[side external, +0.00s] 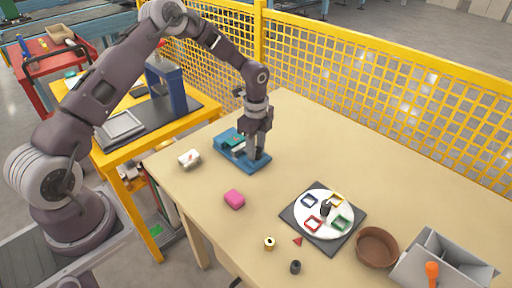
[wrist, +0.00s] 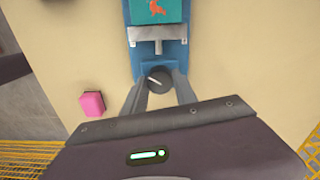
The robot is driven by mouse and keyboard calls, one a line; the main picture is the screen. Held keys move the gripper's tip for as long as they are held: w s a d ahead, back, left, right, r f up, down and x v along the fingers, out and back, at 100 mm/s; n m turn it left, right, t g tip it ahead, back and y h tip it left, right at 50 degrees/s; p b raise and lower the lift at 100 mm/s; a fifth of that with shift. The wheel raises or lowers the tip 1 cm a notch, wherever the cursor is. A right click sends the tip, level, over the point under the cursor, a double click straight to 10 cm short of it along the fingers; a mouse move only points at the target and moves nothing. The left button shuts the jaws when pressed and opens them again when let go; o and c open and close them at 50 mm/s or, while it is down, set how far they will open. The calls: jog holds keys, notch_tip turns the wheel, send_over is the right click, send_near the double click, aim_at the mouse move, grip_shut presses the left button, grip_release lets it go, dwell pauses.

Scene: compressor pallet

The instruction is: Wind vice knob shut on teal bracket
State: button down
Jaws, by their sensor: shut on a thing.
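The blue vice (side external: 258,164) stands on the table's far left part, and its blue base also shows in the wrist view (wrist: 138,61). The teal bracket (wrist: 157,10) with an orange mark sits at the vice's grey jaw (wrist: 158,33), at the top edge of the wrist view, partly cut off. In the side view the bracket (side external: 234,141) is partly visible left of my gripper. The dark round knob (wrist: 158,80) with a pale line is at the near end of the vice. My gripper (wrist: 160,88) points down, its fingers shut on the knob from both sides.
A pink block (side external: 234,199) and a white item (side external: 189,158) lie near the vice. A round plate with coloured frames (side external: 323,214), a brown bowl (side external: 377,247) and a grey bin (side external: 443,264) stand to the right. Yellow mesh fence (side external: 380,85) runs behind the table.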

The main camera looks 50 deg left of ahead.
jog(key=shift+m, duration=2)
jog(key=c, duration=1)
grip_release()
jog(key=shift+o, duration=0.2)
notch_tip(320, 180, up, 7)
jog(key=shift+r, duration=0.1)
